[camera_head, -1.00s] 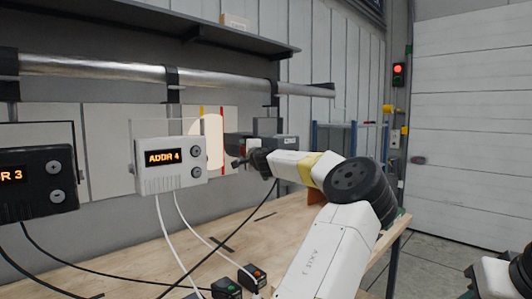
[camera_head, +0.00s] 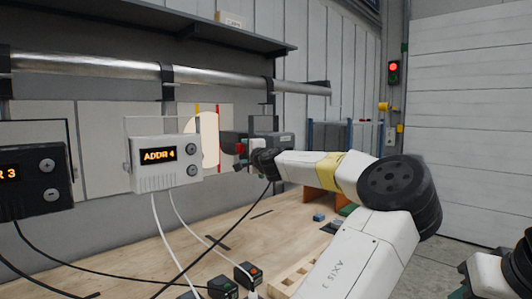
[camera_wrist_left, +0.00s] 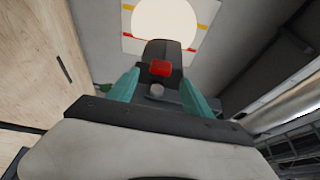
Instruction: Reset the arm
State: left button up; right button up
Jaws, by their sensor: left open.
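My left arm reaches across the workbench. Its gripper (camera_head: 243,161) is small and partly hidden in the head view, beside a dark grey box (camera_head: 268,124) on the wall side. In the left wrist view the two teal fingers (camera_wrist_left: 160,78) are spread apart. A dark device with a red button (camera_wrist_left: 160,68) and a small grey knob (camera_wrist_left: 156,90) shows in the gap between them. Nothing is seen gripped, and I cannot tell whether the fingers touch the device. My right gripper is not in view.
A white ADDR 4 box (camera_head: 166,176) and a black ADDR 3 box (camera_head: 40,188) hang on the wall with trailing cables. A metal pipe (camera_head: 90,68) runs above.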

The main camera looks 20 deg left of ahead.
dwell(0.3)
pick_arm(q)
jog(key=s+a+f+n+g+h, duration=0.2)
jog(key=s+a+f+n+g, duration=0.15)
jog(key=f, duration=0.55)
jog(key=s+a+f+n+g+h, duration=0.1)
jog(key=s+a+f+n+g, duration=0.15)
jog(key=s+f, duration=0.45)
jog(key=s+d+f+n+h, duration=0.2)
jog(key=d+f+n+h, duration=0.1)
jog(key=f, duration=0.5)
jog(key=s+d+n+h, duration=0.1)
jog(key=s+d+h, duration=0.25)
jog(key=d, duration=0.45)
jog(key=s+d+h, duration=0.3)
jog(key=s+d, duration=0.1)
jog(key=d, duration=0.4)
jog(key=s+d+r+h, duration=0.1)
jog(key=s+d+r, duration=0.3)
jog(key=s+d, duration=0.3)
jog(key=s+d+r+m+h, duration=0.1)
jog(key=s+d+r, duration=0.3)
jog(key=s+d, duration=0.4)
jog(key=s, duration=0.4)
jog(key=shift+s+d+r+m+g, duration=0.15)
jog(key=shift+r+m+g, duration=0.05)
jog(key=shift+m+g, duration=0.1)
jog(key=shift+h, duration=0.25)
